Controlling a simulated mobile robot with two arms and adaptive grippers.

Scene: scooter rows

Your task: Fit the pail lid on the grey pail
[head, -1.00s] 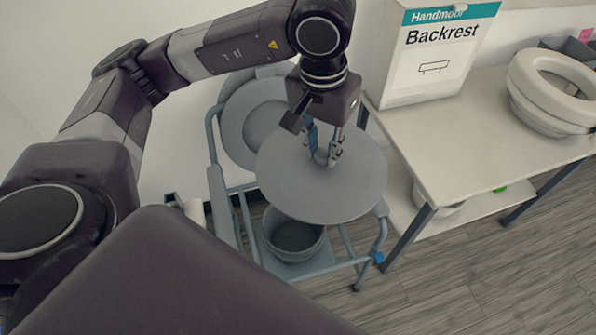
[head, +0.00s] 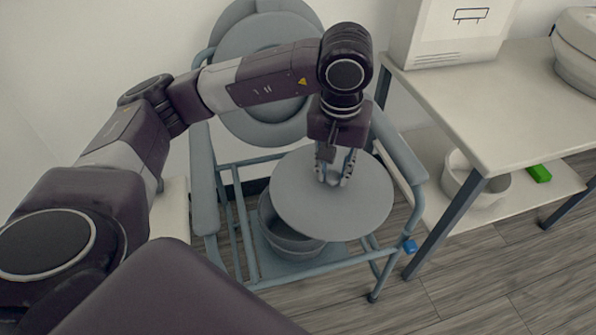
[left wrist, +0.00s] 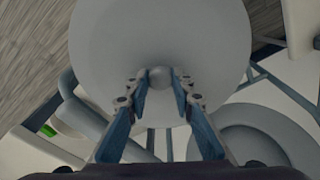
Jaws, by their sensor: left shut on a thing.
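The pail lid (head: 316,208) is a round grey disc with a small knob (left wrist: 159,76) at its middle. My left gripper (head: 334,180) is shut on the knob and holds the lid level, above and to the right of the grey pail in the head view. In the left wrist view my left gripper (left wrist: 157,92) has a finger on each side of the knob. The grey pail (head: 280,238) stands low inside the blue-grey commode chair frame, and the lid hides part of its opening. My right gripper is not in view.
The chair's armrests (head: 401,157) rise on both sides of the lid, and its round backrest (head: 262,75) is behind. A table (head: 470,100) stands to the right, with a white bowl (head: 465,180) and a green block (head: 540,173) on its lower shelf.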

